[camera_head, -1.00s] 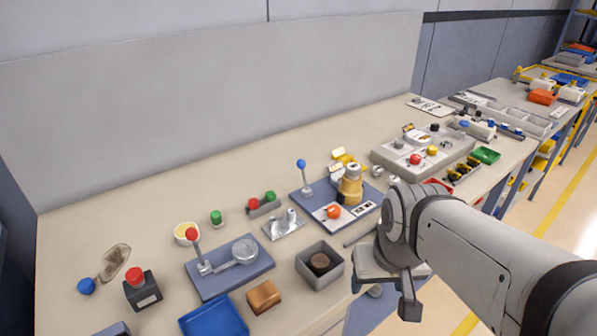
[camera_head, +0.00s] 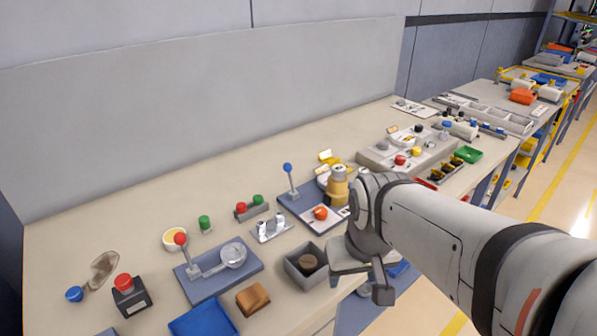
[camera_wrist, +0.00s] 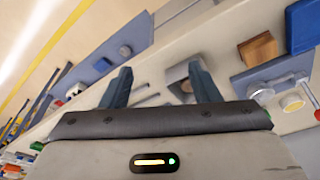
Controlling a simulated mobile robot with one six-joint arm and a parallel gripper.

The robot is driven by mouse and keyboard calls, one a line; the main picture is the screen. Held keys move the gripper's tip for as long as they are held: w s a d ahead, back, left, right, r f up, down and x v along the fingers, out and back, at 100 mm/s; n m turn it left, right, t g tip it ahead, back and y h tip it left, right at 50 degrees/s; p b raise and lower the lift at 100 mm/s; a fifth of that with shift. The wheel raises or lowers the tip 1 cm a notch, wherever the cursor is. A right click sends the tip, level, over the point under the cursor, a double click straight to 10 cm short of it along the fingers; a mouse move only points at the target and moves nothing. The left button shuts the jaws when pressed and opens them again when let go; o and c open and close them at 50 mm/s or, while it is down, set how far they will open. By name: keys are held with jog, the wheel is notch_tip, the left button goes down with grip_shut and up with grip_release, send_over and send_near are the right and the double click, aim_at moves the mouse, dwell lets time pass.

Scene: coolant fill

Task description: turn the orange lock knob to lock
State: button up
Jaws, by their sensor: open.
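The orange lock knob (camera_head: 320,212) is round and sits on a white plate on a blue-grey base (camera_head: 291,203) in the middle of the bench. A blue-topped lever (camera_head: 288,170) and a yellow cylinder with a pale top (camera_head: 337,186) stand on or beside that base. My gripper (camera_wrist: 160,82) is open, with two dark fingers apart and nothing between them. In the head view one finger shows at the bench's front edge, to the right of and nearer than the knob, apart from it. I cannot pick out the knob in the wrist view.
A grey open box (camera_head: 306,266) with a brown round piece stands near the front edge. A red-topped lever fixture (camera_head: 218,268), a brown block (camera_head: 253,299) and a blue tray (camera_head: 203,321) lie to the left. A grey panel with buttons (camera_head: 378,158) is behind my arm.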

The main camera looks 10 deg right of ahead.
jog(key=w+r+n+g+p, duration=0.1)
jog(key=w+r+n+p, duration=0.15)
jog(key=w, duration=1.35)
jog(key=n+g+p, duration=0.1)
send_over(320, 209)
jog(key=f, duration=0.4)
jog(key=shift+s+d+f, duration=0.1)
jog(key=shift+s+f, duration=0.05)
jog(key=shift+s, duration=0.15)
jog(key=shift+w+f, duration=0.25)
notch_tip(320, 209, down, 8)
jog(key=shift+r+p, duration=0.2)
jog(key=shift+p, duration=0.1)
jog(key=shift+c, duration=0.2)
jog(key=c, duration=1)
jog(key=shift+o, duration=0.2)
